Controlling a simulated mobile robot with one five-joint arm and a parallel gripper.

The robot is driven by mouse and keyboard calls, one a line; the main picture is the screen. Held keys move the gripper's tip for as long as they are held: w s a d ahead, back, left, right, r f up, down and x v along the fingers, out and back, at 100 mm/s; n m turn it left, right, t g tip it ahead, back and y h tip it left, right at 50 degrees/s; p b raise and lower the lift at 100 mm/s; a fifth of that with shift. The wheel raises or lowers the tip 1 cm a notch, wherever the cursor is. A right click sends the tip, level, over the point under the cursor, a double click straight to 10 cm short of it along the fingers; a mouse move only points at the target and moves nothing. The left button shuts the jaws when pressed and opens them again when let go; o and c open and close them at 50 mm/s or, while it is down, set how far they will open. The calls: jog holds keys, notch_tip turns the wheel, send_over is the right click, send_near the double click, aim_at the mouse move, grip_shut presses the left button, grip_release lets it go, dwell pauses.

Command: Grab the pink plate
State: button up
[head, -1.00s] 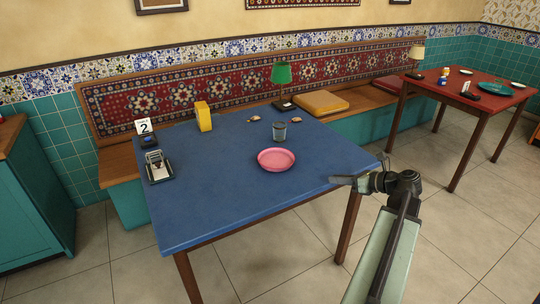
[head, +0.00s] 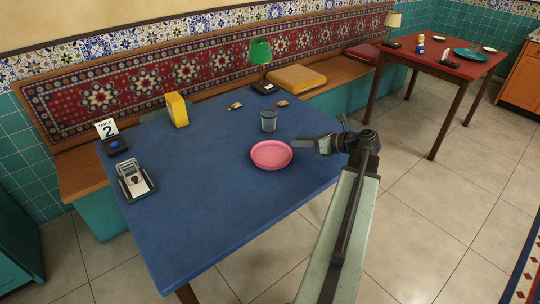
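The pink plate (head: 271,154) lies flat on the blue table (head: 215,195), right of its middle. My gripper (head: 300,144) comes in from the right, with its tip close to the plate's right edge. I cannot tell whether it touches the plate or hovers above the table. The fingers are too small and edge-on to show whether they are open or shut. The plate looks empty and is not lifted.
A grey cup (head: 269,121) stands just behind the plate. The table's front half is clear. A red table (head: 455,60) stands at the back right.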

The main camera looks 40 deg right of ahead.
aim_at(286, 148)
jog(key=b+x, duration=0.2)
jog(key=x, duration=0.4)
jog(key=shift+w+a+f, duration=0.1)
jog(key=shift+w+f, duration=0.1)
jog(key=shift+w, duration=0.15)
jog(key=shift+r, duration=0.1)
grip_shut()
jog(key=shift+s, duration=0.1)
dwell(0.8)
jog(key=shift+r+p, duration=0.5)
notch_tip(286, 148, up, 3)
jog(key=p, duration=0.3)
jog(key=shift+r, duration=0.1)
jog(key=s+d, duration=0.2)
jog(key=s, duration=0.3)
jog(key=s+d, duration=0.2)
jog(key=s, duration=0.2)
jog(key=s+d+r+p, duration=0.1)
jog(key=s+d, duration=0.1)
jog(key=s, duration=0.3)
jog(key=shift+s+d, duration=0.3)
jog(key=shift+d, duration=0.05)
